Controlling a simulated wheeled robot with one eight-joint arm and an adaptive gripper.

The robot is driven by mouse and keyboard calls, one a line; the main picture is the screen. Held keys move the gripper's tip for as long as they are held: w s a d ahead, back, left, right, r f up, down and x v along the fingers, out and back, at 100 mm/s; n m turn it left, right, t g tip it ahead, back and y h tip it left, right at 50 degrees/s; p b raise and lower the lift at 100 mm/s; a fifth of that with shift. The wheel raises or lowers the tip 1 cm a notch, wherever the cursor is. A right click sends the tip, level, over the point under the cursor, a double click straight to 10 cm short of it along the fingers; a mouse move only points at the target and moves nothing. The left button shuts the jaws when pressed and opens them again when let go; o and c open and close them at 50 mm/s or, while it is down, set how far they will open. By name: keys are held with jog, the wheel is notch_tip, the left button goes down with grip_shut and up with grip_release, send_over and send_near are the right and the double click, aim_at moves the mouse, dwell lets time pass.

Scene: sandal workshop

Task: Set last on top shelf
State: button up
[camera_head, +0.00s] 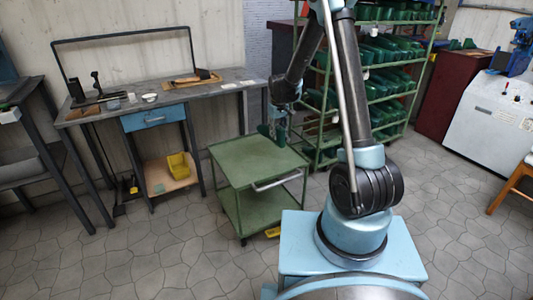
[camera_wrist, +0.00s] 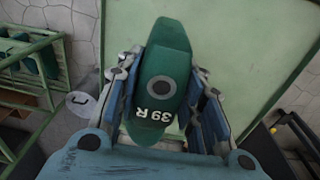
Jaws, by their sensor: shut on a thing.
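A dark green last (camera_wrist: 160,75) marked "39 R" is between the fingers of my gripper (camera_wrist: 164,90) in the wrist view. My gripper is shut on it from both sides. In the head view the held last (camera_head: 277,133) is at the far edge of the green cart (camera_head: 237,165); I cannot tell whether it touches the cart top. The green shelf rack (camera_head: 430,60) stands behind my arm, with several green lasts (camera_head: 380,50) on its shelves. My arm hides part of the rack, including some of its upper shelves.
A workbench (camera_head: 215,88) with tools and a blue drawer stands at left, with a yellow bin (camera_head: 179,165) below. A dark red cabinet (camera_head: 452,90) and a white machine (camera_head: 490,120) stand at right.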

jog(key=shift+f, duration=4.25)
jog(key=o, duration=1.2)
jog(key=shift+c, duration=0.2)
jog(key=shift+r, duration=0.2)
